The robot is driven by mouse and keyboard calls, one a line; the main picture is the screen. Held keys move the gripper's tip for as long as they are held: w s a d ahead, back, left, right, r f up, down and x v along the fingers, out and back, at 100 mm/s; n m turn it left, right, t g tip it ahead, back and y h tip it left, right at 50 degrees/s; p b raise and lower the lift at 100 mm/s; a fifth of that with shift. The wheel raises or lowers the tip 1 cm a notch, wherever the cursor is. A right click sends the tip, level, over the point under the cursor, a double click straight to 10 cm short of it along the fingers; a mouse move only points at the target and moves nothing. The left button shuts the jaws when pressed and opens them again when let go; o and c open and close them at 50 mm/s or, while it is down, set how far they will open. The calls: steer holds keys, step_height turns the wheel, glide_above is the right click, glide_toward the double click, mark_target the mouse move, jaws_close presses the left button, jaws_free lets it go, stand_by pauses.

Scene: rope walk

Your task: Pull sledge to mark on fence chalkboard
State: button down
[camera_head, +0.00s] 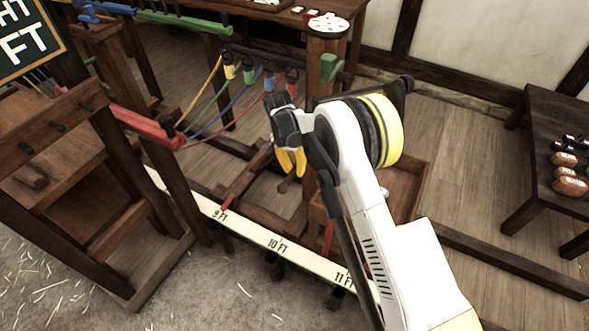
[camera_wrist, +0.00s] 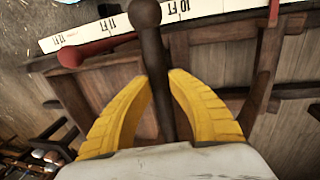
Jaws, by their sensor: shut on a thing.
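My gripper (camera_head: 291,163) has yellow fingers and is shut on a dark upright handle with a round knob (camera_wrist: 146,14). The handle rises from the wooden sledge (camera_head: 250,214), which is partly hidden by my arm. The wrist view shows the fingers on both sides of the handle shaft. A white scale board (camera_head: 255,236) runs along the sledge's near side, marked 9 FT, 10 FT and 11 FT. A red pointer (camera_head: 229,203) lies by the 9 FT label. The chalkboard (camera_head: 28,40) at top left is cut off; only "HT" and "FT" show, no number.
Coloured ropes (camera_head: 215,105) run from the left frame to hooks near a post with a white dial (camera_head: 328,24). A red-handled lever (camera_head: 328,238) stands near 11 FT. A dark table (camera_head: 545,140) with brown objects is at right.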

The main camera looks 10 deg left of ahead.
steer(key=c, duration=1.2)
jaws_free()
steer(key=shift+a+f, duration=0.1)
steer(key=shift+c, duration=0.2)
step_height(320, 180, up, 12)
steer(key=a, duration=0.2)
steer(key=shift+w, duration=0.4)
steer(key=shift+f, duration=0.1)
